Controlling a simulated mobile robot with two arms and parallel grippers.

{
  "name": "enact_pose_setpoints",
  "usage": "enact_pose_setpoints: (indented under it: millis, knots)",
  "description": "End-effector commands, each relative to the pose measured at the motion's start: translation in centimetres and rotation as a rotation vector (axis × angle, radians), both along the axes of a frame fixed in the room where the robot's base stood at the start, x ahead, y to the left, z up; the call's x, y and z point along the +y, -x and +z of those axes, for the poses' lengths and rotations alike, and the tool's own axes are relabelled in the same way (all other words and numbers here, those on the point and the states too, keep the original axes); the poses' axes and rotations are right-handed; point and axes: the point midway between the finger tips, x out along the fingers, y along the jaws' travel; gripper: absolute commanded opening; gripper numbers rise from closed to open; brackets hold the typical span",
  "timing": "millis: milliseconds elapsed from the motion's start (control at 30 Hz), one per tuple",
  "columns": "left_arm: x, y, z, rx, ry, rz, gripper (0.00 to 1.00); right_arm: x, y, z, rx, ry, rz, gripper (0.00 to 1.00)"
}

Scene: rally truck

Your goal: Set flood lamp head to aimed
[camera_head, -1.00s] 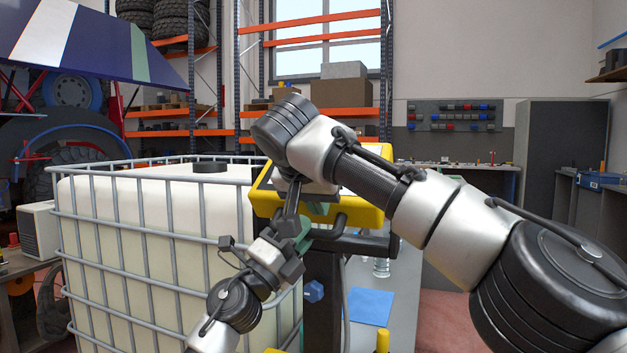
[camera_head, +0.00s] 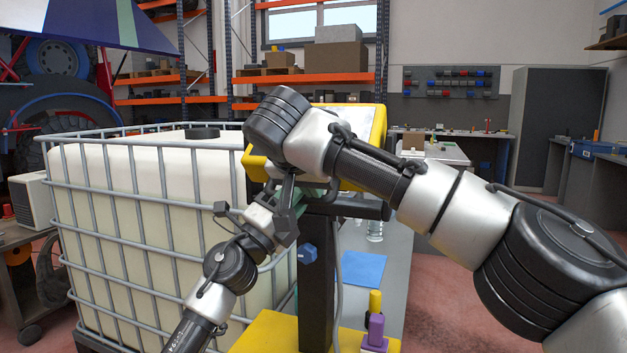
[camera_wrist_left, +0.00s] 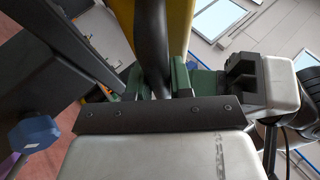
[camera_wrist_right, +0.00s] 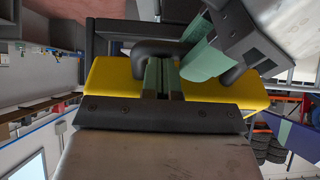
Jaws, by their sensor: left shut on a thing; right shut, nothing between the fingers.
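The flood lamp head (camera_head: 372,128) is a yellow housing on a dark post (camera_head: 317,285); my right arm covers much of it. It also shows in the right wrist view (camera_wrist_right: 112,75). A curved black handle (camera_wrist_left: 152,40) runs along the housing. My left gripper (camera_wrist_left: 158,82) is shut on this handle, a green finger on each side. In the head view it (camera_head: 308,197) is partly hidden at the lamp's underside. My right gripper (camera_wrist_right: 163,78) is shut and empty, its fingertips close against the black handle; whether they touch is unclear. The right fingers are hidden in the head view.
A blue knob (camera_head: 307,253) sits on the post. A caged white tank (camera_head: 150,215) stands close on the left. A grey bench (camera_head: 385,268) with a blue sheet (camera_head: 363,269) is right of the post. The yellow base (camera_head: 268,335) carries a purple piece (camera_head: 375,335).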

Motion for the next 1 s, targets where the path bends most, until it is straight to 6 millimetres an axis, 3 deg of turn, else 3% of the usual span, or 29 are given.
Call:
enact_pose_setpoints:
  millis: [33,200,233,400,767,1000]
  knots:
    - [0.1,0.4,1.0,-0.02,0.007,0.001,0.0,-0.2,-0.2,-0.9,0.016,0.003,-0.006,0.0]
    - [0.1,0.5,1.2,-0.024,0.008,-0.001,0.0,-0.2,-0.3,-1.0,0.018,0.004,-0.008,0.0]
    - [0.2,0.5,1.2,-0.025,0.009,-0.001,0.23,-0.3,-0.3,-1.0,0.018,0.005,-0.009,0.0]
    - [0.2,0.5,1.2,-0.024,0.009,-0.001,0.46,-0.3,-0.3,-1.0,0.019,0.005,-0.008,0.0]
    - [0.3,0.6,0.7,-0.019,0.006,-0.001,0.46,-0.2,-0.2,-0.9,0.017,0.004,-0.006,0.0]
    - [2.5,2.6,-1.7,-0.016,0.005,0.0,0.46,-0.2,-0.2,-0.8,0.015,0.004,-0.006,0.0]
